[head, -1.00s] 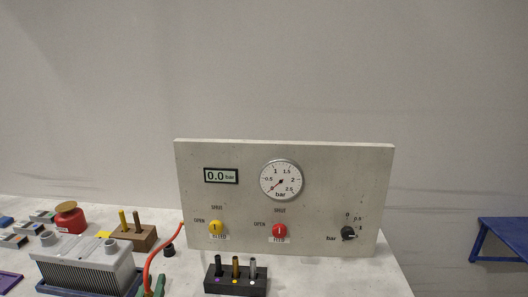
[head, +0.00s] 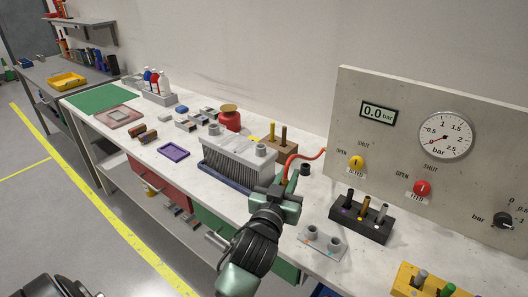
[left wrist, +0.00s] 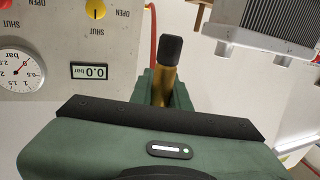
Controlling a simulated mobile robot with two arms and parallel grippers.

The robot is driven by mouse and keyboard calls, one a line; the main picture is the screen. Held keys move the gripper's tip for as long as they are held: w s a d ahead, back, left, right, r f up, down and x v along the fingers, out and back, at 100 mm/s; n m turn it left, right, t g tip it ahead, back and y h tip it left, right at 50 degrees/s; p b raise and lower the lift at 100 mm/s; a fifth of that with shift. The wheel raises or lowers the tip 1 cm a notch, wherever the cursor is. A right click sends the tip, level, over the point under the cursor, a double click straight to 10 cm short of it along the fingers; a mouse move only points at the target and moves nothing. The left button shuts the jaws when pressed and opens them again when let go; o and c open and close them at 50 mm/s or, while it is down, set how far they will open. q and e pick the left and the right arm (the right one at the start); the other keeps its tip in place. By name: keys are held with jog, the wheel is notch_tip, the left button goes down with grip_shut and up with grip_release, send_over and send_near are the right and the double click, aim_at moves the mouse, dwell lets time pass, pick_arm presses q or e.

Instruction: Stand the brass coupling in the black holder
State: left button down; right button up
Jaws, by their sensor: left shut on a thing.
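My left gripper (head: 283,188) is shut beside the grey finned block. In the left wrist view, its fingers (left wrist: 163,88) close on a brass cylinder (left wrist: 163,85) with a black end (left wrist: 172,48). It looks like the brass coupling; the fingers hide its lower part. In the head view the piece is hidden behind the gripper. The black holder (head: 346,226) stands on the bench to the right, apart from the gripper. A black, a brass (head: 363,207) and a silver cylinder stand upright in it, behind coloured dots. My right gripper is not in view.
A red hose (head: 304,155) runs from the panel towards the gripper; I cannot tell where it ends. The finned block (head: 236,160) stands left. A grey plate with two posts (head: 322,243) lies in front of the holder. The gauge panel (head: 395,140) rises behind.

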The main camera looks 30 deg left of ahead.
pick_arm(q)
jog(key=w+a+r+n+g+y, duration=0.2)
jog(key=w+a+r+y, duration=0.2)
jog(key=w+a+r, duration=0.2)
jog(key=w+a+r+n+g+y, duration=0.2)
jog(key=w+a+r, duration=0.5)
jog(key=a+r, duration=0.4)
notch_tip(320, 180, up, 4)
jog(key=shift+w+a+f+n+y, duration=0.1)
jog(key=shift+w+a+n+y, duration=0.1)
jog(key=shift+n+y, duration=0.65)
jog(key=shift+f+p, duration=0.4)
jog(key=shift+f, duration=9.4)
jog(key=shift+f+b, duration=0.2)
jog(key=shift+b, duration=0.1)
jog(key=c, duration=1.3)
grip_release()
jog(key=shift+r, duration=0.1)
jog(key=shift+c, duration=0.2)
